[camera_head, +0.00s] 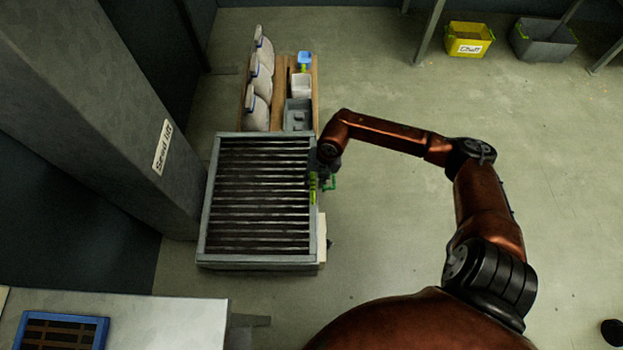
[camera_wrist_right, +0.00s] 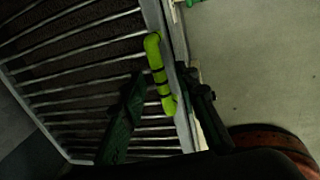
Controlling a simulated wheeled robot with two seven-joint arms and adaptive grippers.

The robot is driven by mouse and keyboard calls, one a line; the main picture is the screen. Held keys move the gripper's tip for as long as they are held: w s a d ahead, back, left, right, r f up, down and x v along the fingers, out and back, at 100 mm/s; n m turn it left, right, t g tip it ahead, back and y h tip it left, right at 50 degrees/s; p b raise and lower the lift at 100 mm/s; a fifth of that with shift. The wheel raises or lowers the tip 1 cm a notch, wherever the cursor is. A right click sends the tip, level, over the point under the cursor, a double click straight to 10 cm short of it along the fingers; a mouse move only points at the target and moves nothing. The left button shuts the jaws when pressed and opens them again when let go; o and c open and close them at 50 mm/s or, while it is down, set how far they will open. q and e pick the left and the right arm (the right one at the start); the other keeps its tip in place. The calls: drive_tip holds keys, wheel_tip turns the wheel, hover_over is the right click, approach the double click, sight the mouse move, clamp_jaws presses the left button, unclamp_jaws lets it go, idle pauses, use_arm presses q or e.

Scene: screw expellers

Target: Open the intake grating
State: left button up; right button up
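The intake grating (camera_head: 260,195) is a grey frame with dark gaps between parallel bars, and it lies flat on top of a low box left of centre. It also fills the upper left of the right wrist view (camera_wrist_right: 80,62). A yellow-green bar handle (camera_head: 312,188) is on its right edge; in the right wrist view the handle (camera_wrist_right: 158,68) has dark bands. My right gripper (camera_head: 327,179) is at this edge, partly hidden by its own arm. In the wrist view its fingers are spread, one on each side of the handle; contact cannot be told. My left gripper is not in view.
A grey column marked "Seed lift" (camera_head: 163,146) stands left of the grating. A wooden pallet (camera_head: 317,95) with several sacks and small containers lies behind it. A worktop (camera_head: 165,322) is at the front left. Open floor (camera_head: 400,230) lies to the right.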

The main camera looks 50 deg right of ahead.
drive_tip(key=shift+c, duration=0.6)
clamp_jaws()
